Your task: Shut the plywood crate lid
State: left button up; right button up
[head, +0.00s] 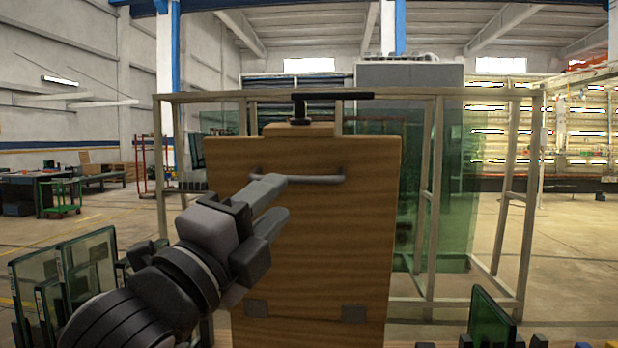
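The plywood crate lid (325,240) stands raised and close to upright in the middle of the head view, its broad face towards me. A grey bar handle (318,179) runs across its upper part. Two grey hinge plates (354,313) show near its bottom edge. My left gripper (282,199) is in front of the lid's left half, with its fingers apart. The upper fingertip overlaps the left part of the handle in the picture; I cannot tell whether it touches. The crate body is mostly hidden below the lid and my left arm. My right gripper is not in view.
A dark T-shaped fitting (300,108) on a wooden block shows above the lid. A pale metal frame with green glass panes (458,185) stands behind. Small glass panes (90,265) stand at lower left, another pane (491,318) at lower right. Open floor lies beyond.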

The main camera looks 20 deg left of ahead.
aim_at(294, 182)
pick_arm(q)
jog(key=shift+w+r, duration=0.25)
jog(key=shift+w, duration=0.1)
jog(key=p+x, duration=0.1)
jog(key=x, duration=0.3)
jog(key=shift+w+d, duration=0.1)
jog(key=shift+w+d+r+p, duration=0.15)
jog(key=shift+w+r+p, duration=0.15)
jog(key=shift+w, duration=0.4)
grip_shut()
